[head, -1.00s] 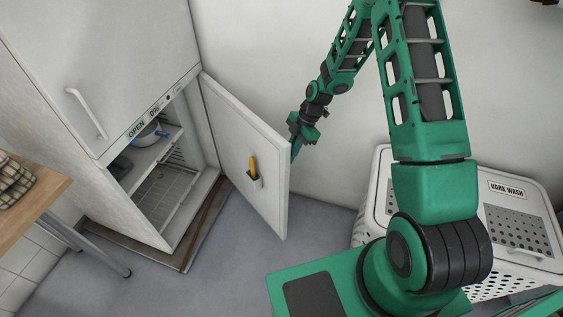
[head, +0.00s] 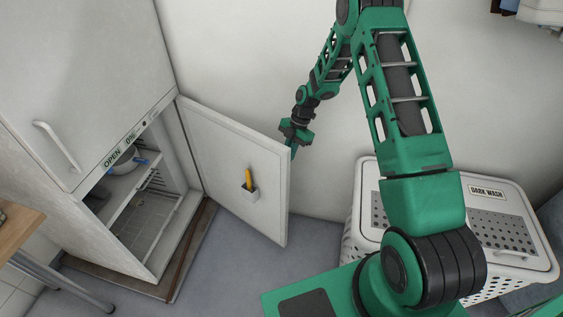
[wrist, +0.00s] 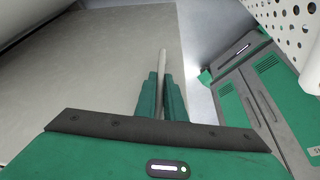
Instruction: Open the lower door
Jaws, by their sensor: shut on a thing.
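The lower door (head: 222,158) of the white fridge-like cabinet stands wide open, swung out to the right, with its inner face showing. A small holder with a yellow item (head: 249,186) is on that inner face. My gripper (head: 292,143) is at the door's outer right side, partly hidden behind its edge. In the wrist view my gripper's green fingers (wrist: 161,98) are shut on a pale bar, the door handle (wrist: 163,62), in front of the door's outer face (wrist: 110,55). The handle is hidden in the head view.
The open compartment (head: 140,215) shows a shelf with a pot (head: 125,160) and a wire rack. The upper door (head: 85,85) is closed. A white laundry basket (head: 500,240) labelled DARK WASH stands at right. A wooden table (head: 18,232) is at left.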

